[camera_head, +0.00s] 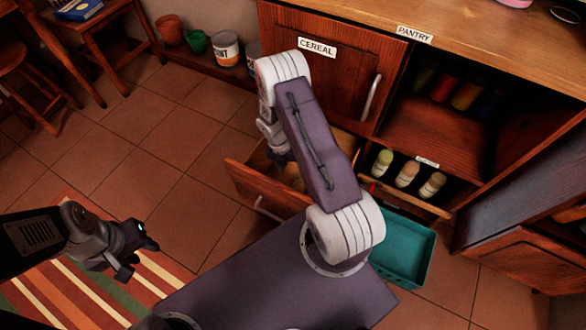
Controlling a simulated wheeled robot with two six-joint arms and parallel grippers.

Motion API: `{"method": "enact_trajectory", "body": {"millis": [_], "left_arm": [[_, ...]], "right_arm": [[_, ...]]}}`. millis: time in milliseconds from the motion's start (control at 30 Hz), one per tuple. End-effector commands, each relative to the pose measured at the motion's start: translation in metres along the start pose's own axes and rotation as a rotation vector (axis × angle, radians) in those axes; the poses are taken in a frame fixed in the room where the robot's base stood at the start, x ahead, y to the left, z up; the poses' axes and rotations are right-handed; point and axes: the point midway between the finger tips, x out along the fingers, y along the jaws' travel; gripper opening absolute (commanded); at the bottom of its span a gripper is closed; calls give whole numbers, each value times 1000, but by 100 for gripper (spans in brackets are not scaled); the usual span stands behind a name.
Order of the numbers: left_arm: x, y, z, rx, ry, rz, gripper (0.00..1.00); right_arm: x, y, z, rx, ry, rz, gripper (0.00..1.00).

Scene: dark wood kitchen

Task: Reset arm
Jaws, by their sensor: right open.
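My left gripper (140,255) is at the lower left, over the striped rug and tiled floor, with nothing visible between its dark fingers. Whether its jaws are apart is not clear. My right arm reaches up and bends back down in front of the cabinet. My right gripper (279,157) is open, low over the pulled-out wooden drawer (240,184). The arm partly hides the gripper and the drawer's inside.
The cereal cabinet door (337,70) is closed. The pantry cabinet (440,135) beside it is open, with jars inside. A teal bin (402,248) stands below a rack of bottles (406,174). Pots and cans stand at the back. A striped rug (75,290) lies lower left; mid-left floor is clear.

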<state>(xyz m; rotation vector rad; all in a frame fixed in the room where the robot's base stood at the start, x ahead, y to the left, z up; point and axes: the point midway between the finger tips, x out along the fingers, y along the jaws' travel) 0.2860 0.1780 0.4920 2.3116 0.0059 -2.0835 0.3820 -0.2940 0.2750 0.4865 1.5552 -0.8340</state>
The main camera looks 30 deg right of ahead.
Motion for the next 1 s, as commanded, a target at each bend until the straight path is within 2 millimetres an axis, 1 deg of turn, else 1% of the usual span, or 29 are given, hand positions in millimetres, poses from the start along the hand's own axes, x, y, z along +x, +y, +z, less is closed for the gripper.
{"method": "enact_trajectory", "body": {"millis": [400,467,500,567,633,667,700,733,767,800,867,900,933,967,1000], "left_arm": [[1,0,0,0,0,0,36],[-3,0,0,0,0,0,36],[-5,0,0,0,0,0,36],[-10,0,-1,0,0,0,36],[-19,0,-2,0,0,0,36],[-24,0,-2,0,0,0,36],[-29,1,-3,0,0,0,36],[-33,1,-3,0,0,0,36],[-36,1,-4,0,0,0,36],[-40,1,-4,0,0,0,36],[-46,1,-5,0,0,0,36],[-50,1,-5,0,0,0,36],[-53,1,-6,0,0,0,36],[-55,1,-6,0,0,0,36],[-57,1,-6,0,0,0,36]], "right_arm": [[1,0,0,0,0,0,61],[-5,2,0,-6,-5,3,61],[-14,6,4,-9,-20,14,61],[-39,15,15,-13,-60,44,61],[-88,26,27,-22,-125,94,61],[-114,29,28,-22,-149,119,61],[-147,31,25,-16,-175,153,61],[-169,30,20,5,-187,177,61],[-190,29,13,47,-193,203,61],[-215,25,2,132,-192,240,61],[-247,16,-18,302,-172,297,61],[-265,9,-34,448,-144,334,61],[-277,2,-46,570,-115,362,61],[-285,-4,-59,697,-82,382,61],[-291,-13,-74,862,-33,401,61]]}}
